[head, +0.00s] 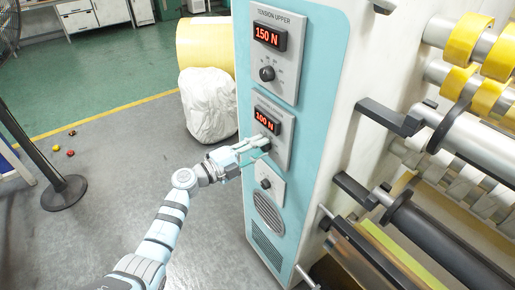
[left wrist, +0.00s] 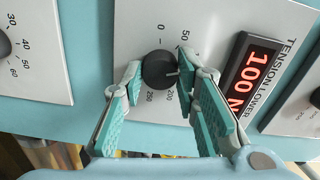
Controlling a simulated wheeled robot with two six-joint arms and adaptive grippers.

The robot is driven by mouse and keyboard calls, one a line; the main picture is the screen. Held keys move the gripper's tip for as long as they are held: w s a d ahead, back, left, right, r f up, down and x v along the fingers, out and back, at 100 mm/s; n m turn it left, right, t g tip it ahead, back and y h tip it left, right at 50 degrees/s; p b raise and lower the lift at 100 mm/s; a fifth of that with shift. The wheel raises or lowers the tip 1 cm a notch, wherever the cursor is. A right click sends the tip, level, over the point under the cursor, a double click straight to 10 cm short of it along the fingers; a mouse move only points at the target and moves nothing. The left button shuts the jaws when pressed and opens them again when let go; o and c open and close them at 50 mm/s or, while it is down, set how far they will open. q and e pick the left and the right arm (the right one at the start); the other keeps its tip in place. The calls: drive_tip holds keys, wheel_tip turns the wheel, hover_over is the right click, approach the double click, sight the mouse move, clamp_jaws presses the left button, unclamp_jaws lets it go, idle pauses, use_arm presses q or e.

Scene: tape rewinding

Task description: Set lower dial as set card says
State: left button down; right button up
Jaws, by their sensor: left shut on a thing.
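The lower dial (left wrist: 157,70) is a black round knob with a white pointer line on the grey TENSION LOWER panel (left wrist: 215,25). Its red display (left wrist: 250,78) reads 100 N, and it also shows lit in the head view (head: 265,121). My left gripper (left wrist: 163,76) has its fingers on either side of the dial, shut on it. In the head view my left gripper (head: 258,146) reaches the panel and hides the dial. The pointer aims to the right in the left wrist view, near the 50 side of the scale. I cannot make out a set card. My right gripper is not in view.
The TENSION UPPER panel (head: 273,52) above reads 150 N and has its own knob (head: 267,73). A smaller knob panel (head: 264,181) sits below. Rollers with yellow tape (head: 463,40) and brackets stick out at right. The floor at left is mostly clear.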

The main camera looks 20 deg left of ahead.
use_arm(q)
drive_tip(key=c, duration=1.2)
unclamp_jaws()
drive_tip(key=shift+c, duration=0.2)
drive_tip(key=v, duration=1.2)
